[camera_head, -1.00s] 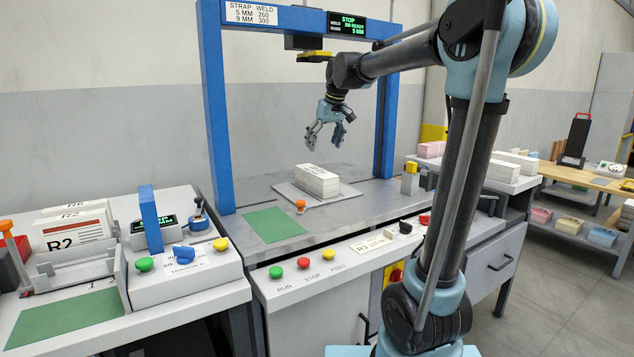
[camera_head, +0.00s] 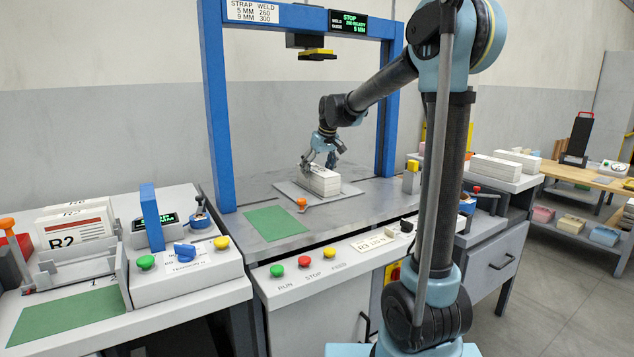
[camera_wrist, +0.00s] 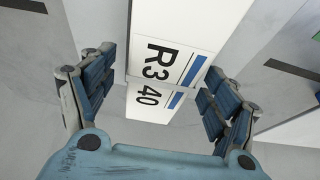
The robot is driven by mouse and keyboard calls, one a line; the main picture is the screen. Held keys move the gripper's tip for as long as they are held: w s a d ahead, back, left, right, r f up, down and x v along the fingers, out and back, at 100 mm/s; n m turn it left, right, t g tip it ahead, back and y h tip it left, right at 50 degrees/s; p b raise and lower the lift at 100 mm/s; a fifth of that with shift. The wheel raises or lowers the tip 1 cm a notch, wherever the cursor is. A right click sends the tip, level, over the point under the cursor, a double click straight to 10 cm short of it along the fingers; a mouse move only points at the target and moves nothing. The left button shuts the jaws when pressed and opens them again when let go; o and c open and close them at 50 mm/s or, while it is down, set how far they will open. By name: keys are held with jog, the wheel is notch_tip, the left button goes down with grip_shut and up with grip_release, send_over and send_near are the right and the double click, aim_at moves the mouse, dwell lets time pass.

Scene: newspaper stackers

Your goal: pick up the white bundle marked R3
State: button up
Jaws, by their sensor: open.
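The white bundle marked R3 (camera_head: 323,183) lies on a light plate (camera_head: 290,189) under the blue strapping frame. In the wrist view its top (camera_wrist: 185,45) shows "R3 40" and blue bars. My gripper (camera_head: 322,163) is low over the bundle, at its top. In the wrist view the two open fingers (camera_wrist: 155,98) stand on either side of the bundle, with gaps left and right. Nothing is held. The fingers hide part of the bundle's top in the head view.
The blue frame's posts (camera_head: 214,110) rise left and right, with a yellow-tipped head (camera_head: 318,55) above. An orange knob (camera_head: 301,203) stands in front of the plate. A green mat (camera_head: 274,223) lies front left. More white bundles (camera_head: 497,168) sit on the right.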

jog(key=x, duration=0.4)
jog(key=shift+w+a+f, duration=0.2)
jog(key=shift+f, duration=0.15)
grip_shut()
jog(key=shift+r, duration=0.1)
